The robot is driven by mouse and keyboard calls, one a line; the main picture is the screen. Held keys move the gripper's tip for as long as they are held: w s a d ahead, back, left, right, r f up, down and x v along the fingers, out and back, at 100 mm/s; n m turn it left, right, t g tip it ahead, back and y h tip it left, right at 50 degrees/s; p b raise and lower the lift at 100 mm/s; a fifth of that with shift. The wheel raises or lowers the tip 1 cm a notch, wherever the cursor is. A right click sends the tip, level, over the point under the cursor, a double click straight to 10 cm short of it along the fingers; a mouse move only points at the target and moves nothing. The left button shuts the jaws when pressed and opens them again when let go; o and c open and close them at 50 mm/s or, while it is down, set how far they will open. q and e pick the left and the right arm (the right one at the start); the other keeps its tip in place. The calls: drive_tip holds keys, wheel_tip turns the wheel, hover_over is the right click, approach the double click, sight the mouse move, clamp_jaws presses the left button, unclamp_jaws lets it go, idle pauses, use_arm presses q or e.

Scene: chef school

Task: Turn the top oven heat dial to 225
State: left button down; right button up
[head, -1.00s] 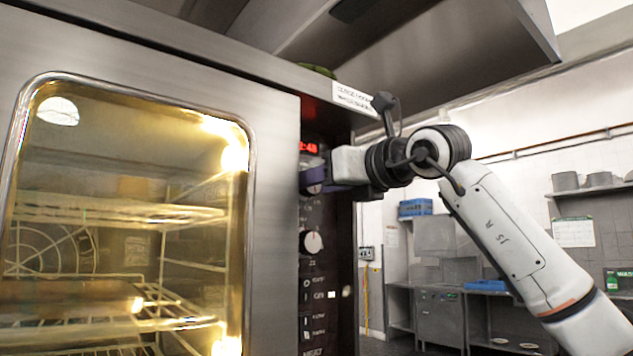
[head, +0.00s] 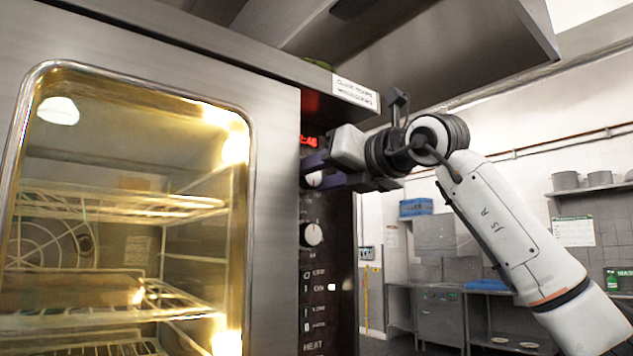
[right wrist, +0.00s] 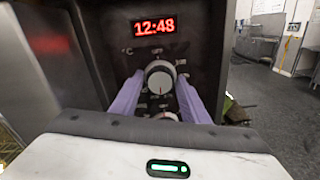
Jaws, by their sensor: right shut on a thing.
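The top oven heat dial (head: 314,180) is a round white and silver knob on the dark control panel, below the red clock display. It also shows in the right wrist view (right wrist: 160,76), with a "°C" mark and "OFF" printed near it. My right gripper (head: 310,172) is shut on this dial, its purple fingers (right wrist: 160,88) on either side of the knob. A thin red line shows on the knob face, but the number it points at is too small to read. My left gripper is not in view.
A second dial (head: 313,234) and several switches sit lower on the panel. The lit oven's glass door (head: 130,200) is closed at left. A steel hood (head: 450,50) hangs above. Open floor and shelves lie to the right.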

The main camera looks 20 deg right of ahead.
drive_tip(key=shift+f+m+b, duration=0.1)
drive_tip(key=shift+m+b, duration=0.2)
drive_tip(key=shift+m, duration=0.6)
drive_tip(key=m+b, duration=0.1)
drive_tip(key=m, duration=0.1)
drive_tip(key=shift+m, duration=0.4)
drive_tip(key=shift+m+b, duration=0.35)
drive_tip(key=shift+m, duration=1.85)
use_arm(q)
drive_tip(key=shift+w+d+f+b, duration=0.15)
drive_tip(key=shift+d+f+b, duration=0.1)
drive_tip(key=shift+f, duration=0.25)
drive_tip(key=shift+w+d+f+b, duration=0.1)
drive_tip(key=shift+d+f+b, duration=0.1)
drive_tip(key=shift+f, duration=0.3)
use_arm(e)
drive_tip(key=shift+m, duration=0.5)
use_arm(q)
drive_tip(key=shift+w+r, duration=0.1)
use_arm(e)
drive_tip(key=o, duration=0.9)
drive_tip(key=shift+c, duration=0.2)
